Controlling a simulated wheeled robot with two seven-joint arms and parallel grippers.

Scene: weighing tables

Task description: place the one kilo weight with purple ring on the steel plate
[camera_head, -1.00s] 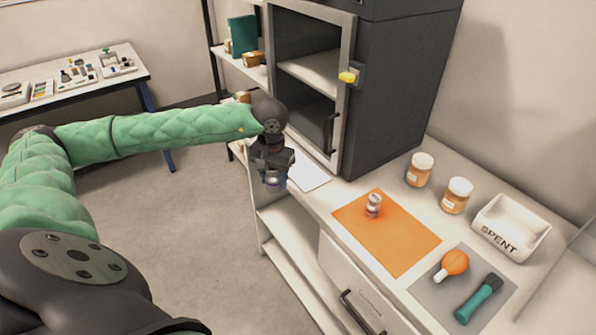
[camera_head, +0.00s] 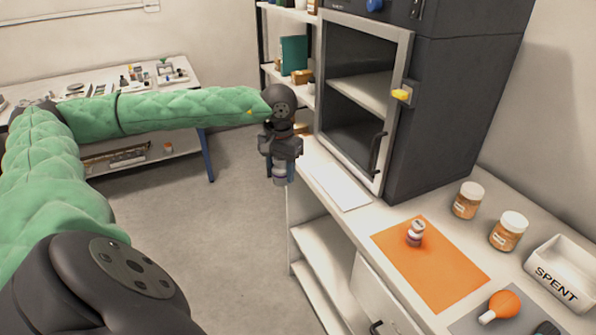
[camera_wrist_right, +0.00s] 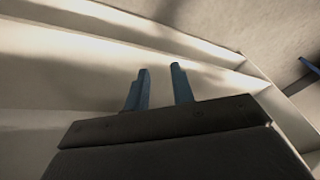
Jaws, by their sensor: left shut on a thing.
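My left gripper (camera_head: 280,162) is shut on a small silvery weight (camera_head: 280,176); a purplish band shows on it, though small. The gripper holds it in the air, to the left of the bench's near edge. A pale, flat rectangular plate (camera_head: 338,185) lies on the bench in front of the dark cabinet; I cannot tell whether it is steel. Another small weight with a reddish band (camera_head: 415,233) stands on the orange mat (camera_head: 440,265). My right gripper (camera_wrist_right: 160,72) shows in the right wrist view with its fingers apart and nothing between them.
Two orange jars (camera_head: 467,200) (camera_head: 508,232), a white SPENT bin (camera_head: 562,280) and an orange bulb (camera_head: 502,304) are on the bench. A far table (camera_head: 110,95) holds small items. Open floor lies between.

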